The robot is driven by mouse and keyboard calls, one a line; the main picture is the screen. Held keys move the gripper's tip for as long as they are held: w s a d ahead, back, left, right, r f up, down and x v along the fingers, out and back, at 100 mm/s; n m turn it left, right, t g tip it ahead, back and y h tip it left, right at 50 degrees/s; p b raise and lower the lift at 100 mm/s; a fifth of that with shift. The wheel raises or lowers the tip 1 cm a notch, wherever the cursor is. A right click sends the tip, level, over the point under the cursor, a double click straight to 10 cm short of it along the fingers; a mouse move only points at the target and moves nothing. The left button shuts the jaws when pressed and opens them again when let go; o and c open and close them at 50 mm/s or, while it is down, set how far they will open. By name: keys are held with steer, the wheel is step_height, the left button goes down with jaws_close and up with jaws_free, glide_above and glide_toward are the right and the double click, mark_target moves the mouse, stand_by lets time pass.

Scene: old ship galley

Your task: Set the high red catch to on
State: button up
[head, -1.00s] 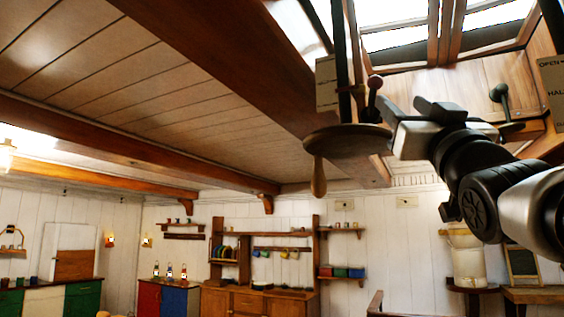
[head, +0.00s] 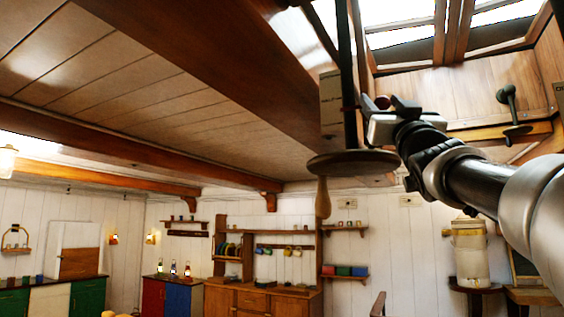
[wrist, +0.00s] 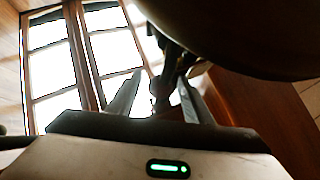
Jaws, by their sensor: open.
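The red catch shows as a small dark-red knob (head: 382,101) high up, beside a black upright post (head: 349,70) under the skylight. My gripper (head: 387,103) is up at the knob, its fingers pointing up and to the left. Its jaws are open, and the knob appears between or just behind the fingertips; I cannot tell whether they touch. In the wrist view, my open fingers (wrist: 158,97) stand either side of a dark, narrow shape that I cannot make out clearly. The catch's setting and any on mark cannot be read.
A heavy beam (head: 230,55) runs along the left. A dark lever (head: 508,105) is on the panel at right. The skylight (head: 400,42) is above. Shelves and cupboards stand far below.

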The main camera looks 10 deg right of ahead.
jaws_close()
steer(key=shift+f+b, duration=0.1)
steer(key=shift+b, duration=0.2)
